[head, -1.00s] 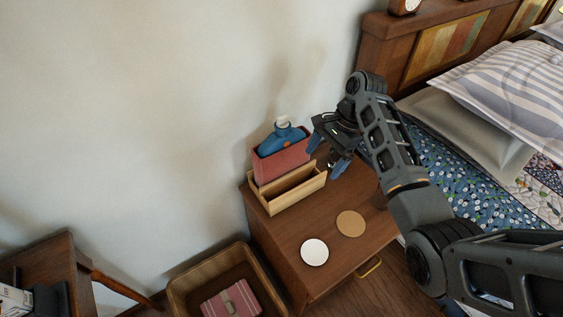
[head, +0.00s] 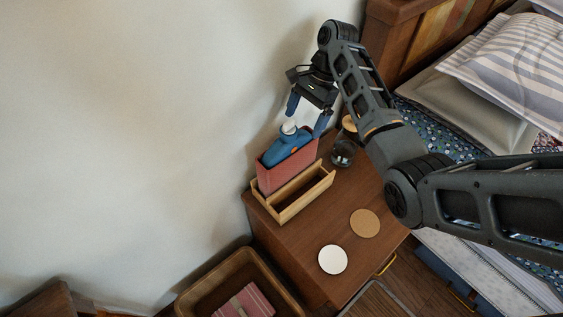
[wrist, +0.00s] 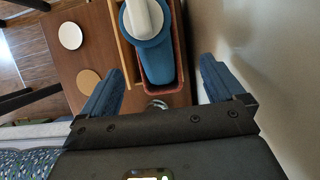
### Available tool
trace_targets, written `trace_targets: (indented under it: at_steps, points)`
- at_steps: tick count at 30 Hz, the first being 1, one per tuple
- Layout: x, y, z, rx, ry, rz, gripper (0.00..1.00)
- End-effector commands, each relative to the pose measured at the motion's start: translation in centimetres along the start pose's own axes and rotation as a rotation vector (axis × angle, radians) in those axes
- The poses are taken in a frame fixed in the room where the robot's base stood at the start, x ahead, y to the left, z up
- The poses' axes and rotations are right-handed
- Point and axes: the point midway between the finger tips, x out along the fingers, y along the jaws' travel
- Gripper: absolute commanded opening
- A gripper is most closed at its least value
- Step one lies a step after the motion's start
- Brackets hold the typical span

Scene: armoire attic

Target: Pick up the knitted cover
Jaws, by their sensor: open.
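A blue bottle-shaped item (head: 290,150) with a white cap stands in a pinkish-red upright sleeve or box (head: 286,173) on the bedside cabinet. A folded pink cloth with a pale band (head: 245,302) lies in the basket below. No knit texture is clear enough to tell which of these is the knitted cover. My gripper (head: 308,113) is open and empty, just above and behind the blue item. In the wrist view the blue item (wrist: 157,62) and the rim of the red sleeve (wrist: 180,60) show between the open fingers, not touching them.
A wooden tray (head: 303,198) sits in front of the sleeve on the cabinet (head: 300,240). A tan disc (head: 364,223), a white disc (head: 332,260) and a dark glass (head: 343,153) are nearby. The wall is close behind; the bed is right.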

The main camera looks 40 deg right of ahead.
Motion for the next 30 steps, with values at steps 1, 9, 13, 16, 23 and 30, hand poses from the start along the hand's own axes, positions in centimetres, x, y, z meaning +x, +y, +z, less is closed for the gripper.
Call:
trace_targets:
  at_steps: [1,9,13,16,23,30]
  points:
    - [0.5,0.1,0.0,0.001,-0.001,0.002,0.96]
    - [3.1,0.2,-0.1,0.001,-0.001,0.002,0.96]
    - [4.9,0.5,-0.2,0.002,-0.002,0.003,0.96]
    - [6.4,0.5,-0.2,0.001,-0.001,0.003,0.96]
    - [7.6,0.4,-0.3,0.000,0.001,0.000,0.96]
    - [7.6,0.4,-0.3,0.000,0.000,0.000,0.87]
